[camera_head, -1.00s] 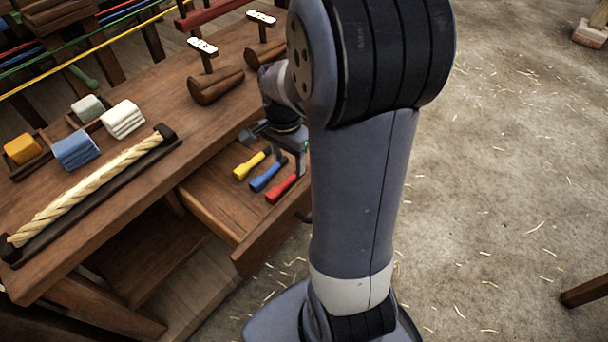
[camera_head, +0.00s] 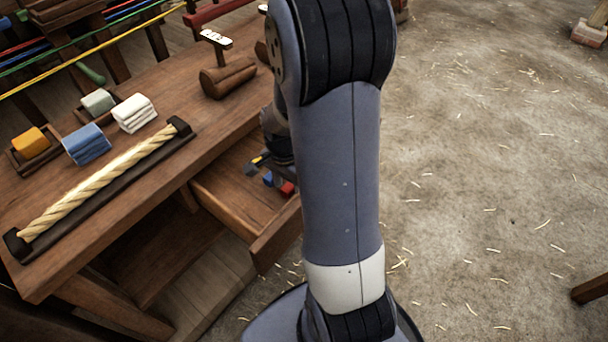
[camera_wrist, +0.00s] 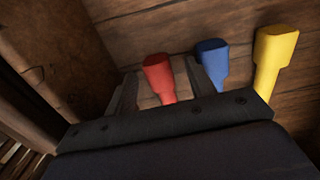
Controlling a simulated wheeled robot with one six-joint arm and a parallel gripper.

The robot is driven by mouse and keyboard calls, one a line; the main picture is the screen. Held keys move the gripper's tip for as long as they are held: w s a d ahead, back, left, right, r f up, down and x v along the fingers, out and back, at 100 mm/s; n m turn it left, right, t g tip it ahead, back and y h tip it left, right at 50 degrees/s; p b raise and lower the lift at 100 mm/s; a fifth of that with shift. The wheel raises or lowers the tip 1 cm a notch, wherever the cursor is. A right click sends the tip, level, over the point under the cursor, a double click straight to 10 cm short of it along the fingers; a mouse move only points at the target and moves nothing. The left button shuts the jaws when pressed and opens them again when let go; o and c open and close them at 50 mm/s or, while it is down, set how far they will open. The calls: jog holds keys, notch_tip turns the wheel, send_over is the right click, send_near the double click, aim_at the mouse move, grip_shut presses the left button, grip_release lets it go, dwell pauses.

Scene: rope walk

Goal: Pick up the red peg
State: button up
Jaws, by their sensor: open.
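The red peg (camera_wrist: 159,76) lies in the open wooden drawer. In the wrist view it is between the two open fingers of my gripper (camera_wrist: 160,90), nearer the right one; I cannot tell whether they touch it. The blue peg (camera_wrist: 213,62) is just outside the right finger, and the yellow peg (camera_wrist: 274,58) is further right. In the head view my arm hides most of the gripper and pegs; parts of the red peg (camera_head: 288,188) and blue peg (camera_head: 268,179) show.
The drawer (camera_head: 232,200) is pulled out from the workbench (camera_head: 150,190). On the bench are a rope (camera_head: 100,180) in a dark holder, folded blue (camera_head: 86,146) and white (camera_head: 134,113) cloths, and an orange block (camera_head: 30,142). The floor to the right is mostly clear.

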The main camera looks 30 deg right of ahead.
jog(key=shift+c, duration=0.2)
grip_shut()
jog(key=shift+r, duration=0.1)
